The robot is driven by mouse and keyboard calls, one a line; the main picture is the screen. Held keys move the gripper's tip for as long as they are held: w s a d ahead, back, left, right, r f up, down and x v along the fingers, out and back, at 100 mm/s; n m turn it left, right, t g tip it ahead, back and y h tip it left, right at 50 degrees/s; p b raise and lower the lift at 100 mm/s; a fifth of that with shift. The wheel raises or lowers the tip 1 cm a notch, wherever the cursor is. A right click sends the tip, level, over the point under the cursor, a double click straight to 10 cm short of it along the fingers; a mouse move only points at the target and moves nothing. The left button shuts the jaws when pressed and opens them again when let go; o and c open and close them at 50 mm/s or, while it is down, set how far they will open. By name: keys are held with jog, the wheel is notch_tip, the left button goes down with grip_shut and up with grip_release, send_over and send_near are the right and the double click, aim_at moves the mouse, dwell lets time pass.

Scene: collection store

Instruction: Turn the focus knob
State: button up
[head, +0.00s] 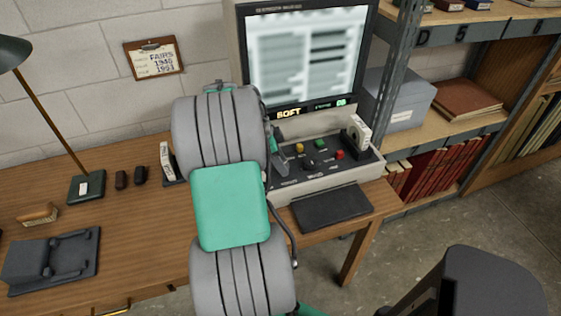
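A microfilm-reader-like machine stands at the back of the desk, with a lit screen (306,60) showing a blurred page. Below the screen is the word "SOFT" and small green digits. Its sloped control panel (318,158) carries a black knob (309,163) and small yellow, green and red buttons. I cannot read which control is the focus knob. My grey and green arm crosses the middle of the view and hides the panel's left side. My gripper (276,142) shows only in part beside the arm, at the panel's left edge. Its fingers are largely hidden, so its opening is unclear.
A dark flat pad (331,207) lies in front of the panel. A metal shelf upright (401,70) and shelves with a grey box (400,100) are close on the right. A lamp (86,187) stands left.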

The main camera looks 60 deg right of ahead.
grip_shut()
dwell(0.3)
jog(key=shift+s+f+n+h+b, duration=0.15)
jog(key=shift+n+h+b, duration=0.25)
jog(key=shift+n+b, duration=0.75)
jog(key=shift+a+n+t, duration=0.1)
jog(key=shift+n+t, duration=0.4)
jog(key=shift+n, duration=0.35)
jog(key=shift+r, duration=0.2)
jog(key=shift+o, duration=1)
grip_release()
